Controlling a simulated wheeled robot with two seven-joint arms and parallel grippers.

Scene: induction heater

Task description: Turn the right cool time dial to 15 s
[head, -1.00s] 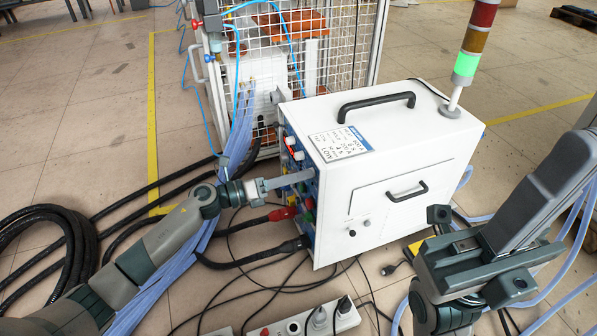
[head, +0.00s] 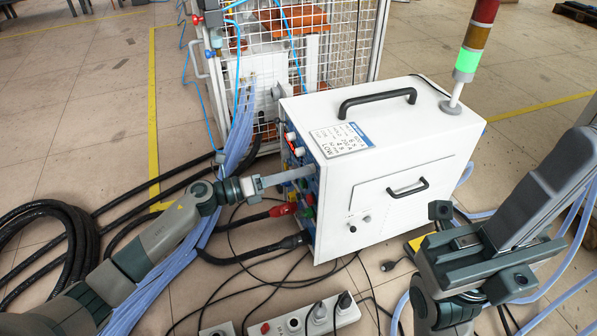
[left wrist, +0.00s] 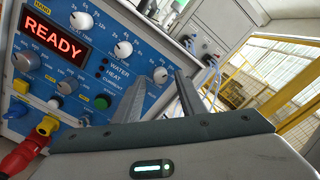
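The induction heater (head: 385,190) is a white box with a blue control panel (left wrist: 105,45) on its left side. In the left wrist view a white-capped dial (left wrist: 160,75) at the panel's lower right shows between my left fingertips; its label and pointer are too small to read. My left gripper (left wrist: 155,82) is open, fingers on either side of the dial; I cannot tell whether they touch it. In the head view my left gripper (head: 288,175) reaches the panel side, its tips partly hidden by the box edge. My right gripper (head: 478,250) is at the lower right; its fingers cannot be made out.
Other dials (left wrist: 123,49) and a red READY display (left wrist: 55,36) are on the panel. Red and black cables (head: 262,220) plug in below. A wire cage (head: 330,50) stands behind the heater. A power strip (head: 325,318) and loose cables lie on the floor in front.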

